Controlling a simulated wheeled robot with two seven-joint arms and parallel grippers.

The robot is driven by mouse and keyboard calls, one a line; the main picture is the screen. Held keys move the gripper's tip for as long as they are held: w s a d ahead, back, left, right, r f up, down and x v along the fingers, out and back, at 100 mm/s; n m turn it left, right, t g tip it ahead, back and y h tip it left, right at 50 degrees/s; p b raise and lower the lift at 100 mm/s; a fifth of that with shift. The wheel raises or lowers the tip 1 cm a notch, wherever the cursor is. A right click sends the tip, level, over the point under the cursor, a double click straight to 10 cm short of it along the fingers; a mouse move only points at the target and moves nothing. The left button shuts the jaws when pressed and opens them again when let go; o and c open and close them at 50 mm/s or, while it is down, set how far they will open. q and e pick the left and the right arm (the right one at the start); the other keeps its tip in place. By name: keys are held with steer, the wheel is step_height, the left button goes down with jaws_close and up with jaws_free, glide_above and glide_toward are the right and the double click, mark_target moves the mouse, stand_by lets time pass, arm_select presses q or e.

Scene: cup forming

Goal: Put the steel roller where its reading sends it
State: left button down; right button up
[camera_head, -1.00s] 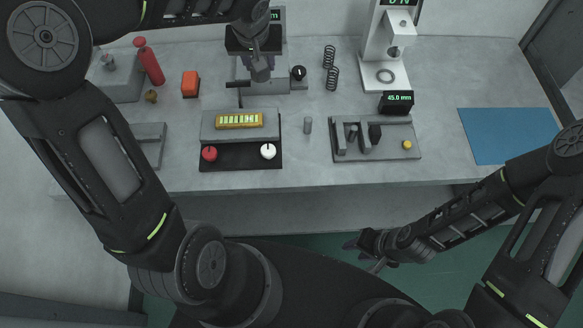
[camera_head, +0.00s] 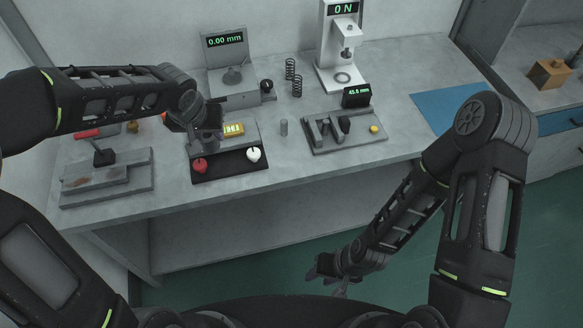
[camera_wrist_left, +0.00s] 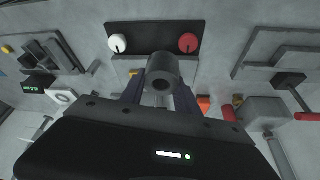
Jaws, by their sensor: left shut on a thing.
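The steel roller, a grey hollow-ended cylinder, shows in the left wrist view (camera_wrist_left: 162,75). My left gripper (camera_head: 197,132) is shut on it and holds it above the grey block with the black front tray (camera_head: 229,167). The tray carries a red knob (camera_head: 199,166) and a white knob (camera_head: 254,154).
A slotted grey fixture (camera_head: 345,132) with a 45.0 mm display (camera_head: 357,95) stands right of the block. A blue mat (camera_head: 450,108) lies right.

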stand_by(0.3)
arm_select(q)
steer(key=r, duration=0.4)
steer(key=shift+w+r, duration=0.2)
steer(key=shift+w, duration=0.1)
steer(key=shift+r, duration=0.3)
steer(key=shift+d, duration=0.1)
